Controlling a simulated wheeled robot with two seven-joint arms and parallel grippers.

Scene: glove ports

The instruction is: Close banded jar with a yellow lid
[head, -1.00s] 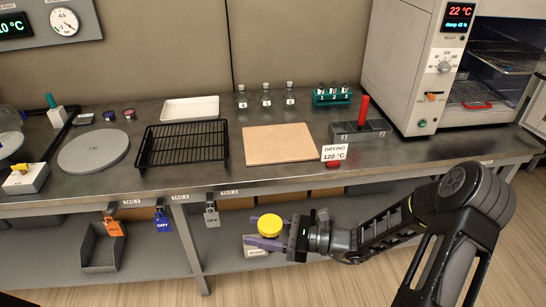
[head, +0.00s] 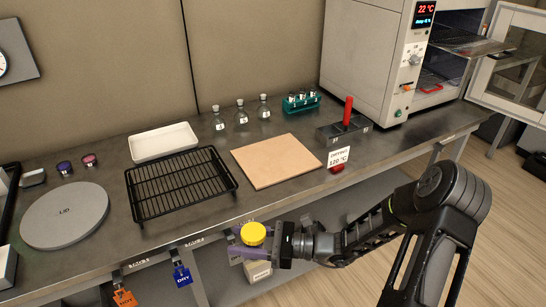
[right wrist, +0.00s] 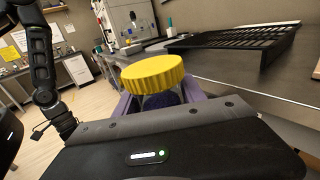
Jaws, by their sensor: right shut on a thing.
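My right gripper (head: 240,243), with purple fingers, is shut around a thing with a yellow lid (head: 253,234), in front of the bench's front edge. In the right wrist view the ribbed yellow lid (right wrist: 153,72) sits level above the fingers (right wrist: 165,103). Something clear shows just beneath it, but the fingers and palm hide most of what is below, so I cannot tell how much of a jar is there. I cannot make out a banded jar elsewhere. A black arm, seemingly my left (right wrist: 42,75), hangs at the left of the wrist view; its jaws are unclear.
On the bench (head: 160,240) stand a grey disc (head: 64,215), a black wire rack (head: 180,184), a white tray (head: 163,141), a tan board (head: 277,161), several stoppered bottles and two small capped jars. An oven (head: 385,60) with its door open stands right. Tags hang along the front edge.

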